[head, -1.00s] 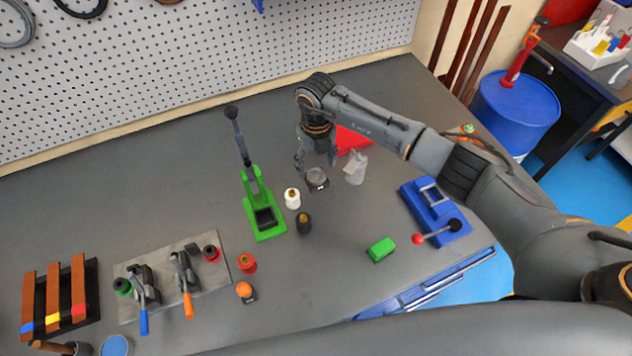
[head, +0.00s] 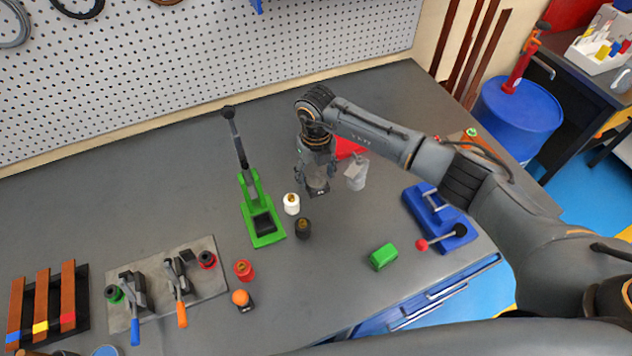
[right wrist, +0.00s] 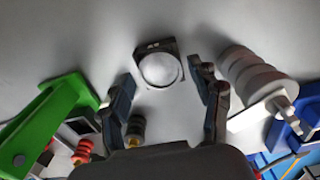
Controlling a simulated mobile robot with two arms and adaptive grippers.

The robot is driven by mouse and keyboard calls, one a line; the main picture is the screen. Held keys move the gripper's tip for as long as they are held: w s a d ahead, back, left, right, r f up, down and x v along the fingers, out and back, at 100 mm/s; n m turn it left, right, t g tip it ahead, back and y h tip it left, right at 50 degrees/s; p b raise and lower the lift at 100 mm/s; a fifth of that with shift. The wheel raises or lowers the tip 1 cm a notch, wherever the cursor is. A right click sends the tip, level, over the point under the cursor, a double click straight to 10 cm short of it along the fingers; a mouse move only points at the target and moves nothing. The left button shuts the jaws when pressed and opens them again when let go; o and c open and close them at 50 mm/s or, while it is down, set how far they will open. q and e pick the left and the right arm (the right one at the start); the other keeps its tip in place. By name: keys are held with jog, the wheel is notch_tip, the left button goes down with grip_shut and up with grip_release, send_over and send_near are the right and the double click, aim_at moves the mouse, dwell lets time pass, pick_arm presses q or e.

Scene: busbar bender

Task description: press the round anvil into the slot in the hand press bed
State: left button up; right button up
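The round anvil, a dark square base with a pale round face (right wrist: 160,68), lies on the bench in the right wrist view. My left gripper is not in view.
A grey ribbed piece (head: 357,174) and a red bin (head: 350,148) are close to the gripper's right. A green block (head: 383,257) and blue bender (head: 440,220) are further right.

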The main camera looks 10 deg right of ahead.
aim_at(316, 180)
jog(key=c, duration=0.9)
jog(key=shift+r, duration=0.1)
jog(key=shift+c, duration=0.2)
jog(key=shift+r, duration=0.1)
jog(key=shift+r+p, duration=0.9)
jog(key=shift+r, duration=0.45)
jog(key=shift+r+p, duration=1.55)
jog(key=shift+r, duration=0.95)
